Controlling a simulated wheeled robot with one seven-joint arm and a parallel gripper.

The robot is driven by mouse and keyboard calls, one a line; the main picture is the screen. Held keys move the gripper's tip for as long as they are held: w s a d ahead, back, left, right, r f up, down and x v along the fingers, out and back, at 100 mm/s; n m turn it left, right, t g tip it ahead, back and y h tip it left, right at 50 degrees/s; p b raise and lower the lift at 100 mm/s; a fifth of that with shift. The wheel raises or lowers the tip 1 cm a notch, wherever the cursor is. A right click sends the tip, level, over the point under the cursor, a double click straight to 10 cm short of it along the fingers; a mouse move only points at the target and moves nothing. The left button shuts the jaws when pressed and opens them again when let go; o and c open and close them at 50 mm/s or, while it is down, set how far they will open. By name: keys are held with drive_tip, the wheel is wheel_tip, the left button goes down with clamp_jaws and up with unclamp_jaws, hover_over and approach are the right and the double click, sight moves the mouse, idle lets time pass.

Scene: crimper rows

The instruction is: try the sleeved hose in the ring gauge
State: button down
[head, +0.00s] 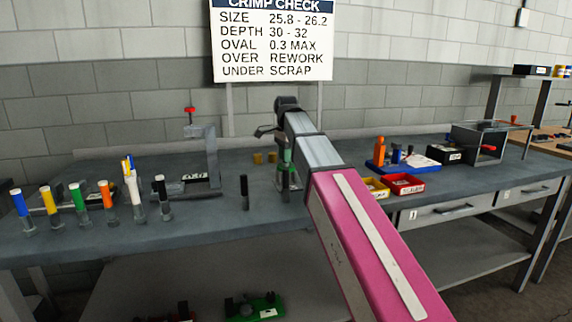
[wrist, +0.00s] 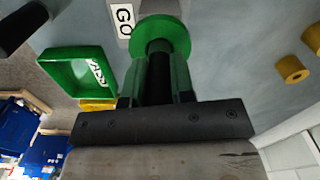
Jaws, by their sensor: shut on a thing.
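My gripper (head: 287,172) is over the middle of the bench, shut on the black sleeved hose (wrist: 158,78). The hose stands out between two green fingers in the wrist view. A green ring gauge (wrist: 174,28) with a "GO" label (wrist: 124,20) beside it is right at the hose's far end. The hose end overlaps the ring in the picture. I cannot tell whether it is inside the bore or only in front of it. In the head view my arm and gripper hide most of this.
A green bin (wrist: 78,83) lies left of the gauge in the wrist view. Yellow (head: 377,191) and red (head: 404,189) bins are right of my arm. A black upright piece (head: 244,192) stands left of my gripper. Brass pieces (head: 257,158) lie behind. Colored hoses (head: 78,197) stand at left.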

drive_tip(key=shift+r, duration=4.25)
